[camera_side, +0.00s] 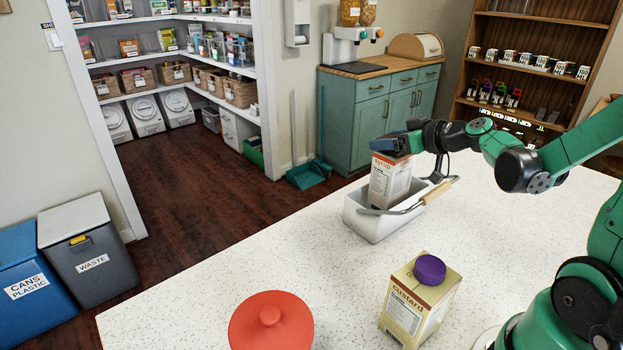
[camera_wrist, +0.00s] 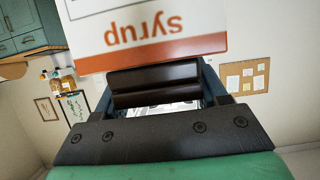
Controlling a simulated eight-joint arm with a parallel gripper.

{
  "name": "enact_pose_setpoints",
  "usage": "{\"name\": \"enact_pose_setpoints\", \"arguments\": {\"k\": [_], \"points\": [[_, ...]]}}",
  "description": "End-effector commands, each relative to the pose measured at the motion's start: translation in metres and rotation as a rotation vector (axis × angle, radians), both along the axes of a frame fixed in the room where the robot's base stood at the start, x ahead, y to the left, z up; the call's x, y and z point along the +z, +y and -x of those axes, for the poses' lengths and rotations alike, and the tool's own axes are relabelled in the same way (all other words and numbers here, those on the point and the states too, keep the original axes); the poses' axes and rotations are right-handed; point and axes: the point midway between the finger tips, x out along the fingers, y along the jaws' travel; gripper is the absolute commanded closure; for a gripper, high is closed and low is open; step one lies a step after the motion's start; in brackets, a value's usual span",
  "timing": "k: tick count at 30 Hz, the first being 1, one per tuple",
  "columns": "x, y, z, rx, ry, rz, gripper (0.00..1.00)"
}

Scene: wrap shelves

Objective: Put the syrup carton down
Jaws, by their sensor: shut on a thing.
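The syrup carton (camera_side: 389,183) is white with an orange-red top band and stands upright in the side view. My gripper (camera_side: 392,147) is shut on its top end. The carton's lower part is hidden behind the front wall of a white tray (camera_side: 378,226) on the counter, so I cannot tell whether it touches the tray's floor. In the wrist view the syrup carton (camera_wrist: 150,35) shows upside down, its label close beyond the dark finger pads of my gripper (camera_wrist: 155,88).
A metal tool with a wooden handle (camera_side: 440,191) lies across the tray, beside the carton. A custard carton (camera_side: 421,300) with a purple cap and a red lid (camera_side: 271,322) stand nearer the front. The speckled counter (camera_side: 240,285) is clear left of the tray.

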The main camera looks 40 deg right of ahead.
Motion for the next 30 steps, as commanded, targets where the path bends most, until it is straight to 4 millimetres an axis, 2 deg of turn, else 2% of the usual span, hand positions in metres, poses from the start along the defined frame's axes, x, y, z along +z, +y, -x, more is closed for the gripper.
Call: {"name": "enact_pose_setpoints", "arguments": {"k": [6,7,9,10,20,25,30], "points": [[-0.003,0.0,0.0,0.0,-0.001,-0.001,1.0],[-0.004,0.0,0.0,0.0,0.0,0.0,0.29],[-0.004,0.0,0.0,0.0,0.0,0.0,0.09],[-0.004,0.0,0.0,0.0,0.0,0.0,0.03],[-0.003,0.0,0.0,0.0,0.0,0.0,0.03],[0.008,0.0,0.0,0.0,0.0,0.0,0.03],[0.018,-0.001,0.022,-0.004,0.001,0.0,0.03]]}}
